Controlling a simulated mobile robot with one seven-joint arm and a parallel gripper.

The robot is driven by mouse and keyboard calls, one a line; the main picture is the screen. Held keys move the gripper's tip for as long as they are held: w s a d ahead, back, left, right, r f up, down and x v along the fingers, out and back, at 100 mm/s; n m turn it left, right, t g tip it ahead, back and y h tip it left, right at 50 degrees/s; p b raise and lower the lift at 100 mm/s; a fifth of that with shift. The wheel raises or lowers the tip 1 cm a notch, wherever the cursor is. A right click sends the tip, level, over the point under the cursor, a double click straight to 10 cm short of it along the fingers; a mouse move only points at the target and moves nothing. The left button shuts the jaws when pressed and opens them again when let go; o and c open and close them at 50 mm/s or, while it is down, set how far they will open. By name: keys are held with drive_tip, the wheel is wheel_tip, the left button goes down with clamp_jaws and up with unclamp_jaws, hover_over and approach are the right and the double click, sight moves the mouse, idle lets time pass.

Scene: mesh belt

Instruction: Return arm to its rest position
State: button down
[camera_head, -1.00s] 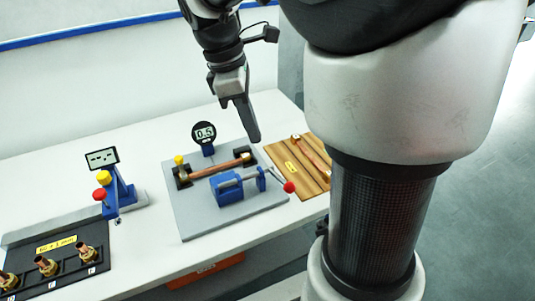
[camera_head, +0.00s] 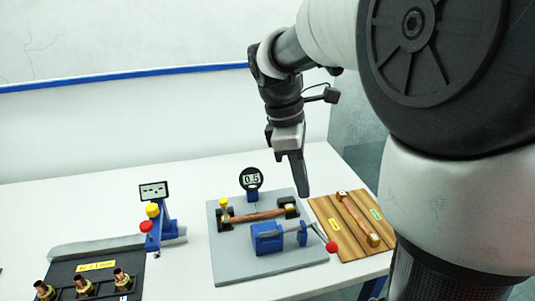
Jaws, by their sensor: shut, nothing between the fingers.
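My gripper (camera_head: 303,190) hangs from my arm at the right of centre, fingers pointing down. It is shut and empty, in front of the gap between the grey plate and the wooden board in the picture. The grey fixture plate (camera_head: 225,272) carries a copper rod (camera_head: 262,215) lying across two black holders. A blue clamp (camera_head: 266,238) with a red-knobbed lever (camera_head: 331,247) stands in front of the rod. A round gauge (camera_head: 251,179) reading 0.5 stands behind it.
A wooden board (camera_head: 352,247) with a copper piece (camera_head: 343,194) lies on the right of the white table (camera_head: 190,270). A blue device (camera_head: 160,230) with yellow and red knobs and a display stands left. A black rack (camera_head: 62,272) holds several brass fittings. A blue-striped wall is behind.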

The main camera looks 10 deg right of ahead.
drive_tip(key=s+a+r+m+t+y+p, duration=0.1)
drive_tip(key=s+m+t, duration=0.5)
drive_tip(key=s+m, duration=0.7)
drive_tip(key=a+r+y, duration=0.1)
drive_tip(key=a+r, duration=0.1)
drive_tip(key=a, duration=0.1)
drive_tip(key=shift+r+m+t+y+p, duration=0.2)
drive_tip(key=shift+m+t+y+p, duration=0.1)
drive_tip(key=shift+p, duration=0.05)
drive_tip(key=shift+w+a, duration=0.1)
drive_tip(key=w+d+f+m+g+h+b, duration=0.1)
drive_tip(key=w+d+f+m+g, duration=0.5)
drive_tip(key=m, duration=1.6)
drive_tip(key=w+d+f, duration=0.3)
drive_tip(key=w+d, duration=0.1)
drive_tip(key=d, duration=0.1)
drive_tip(key=shift+f, duration=0.4)
drive_tip(key=shift+b, duration=0.3)
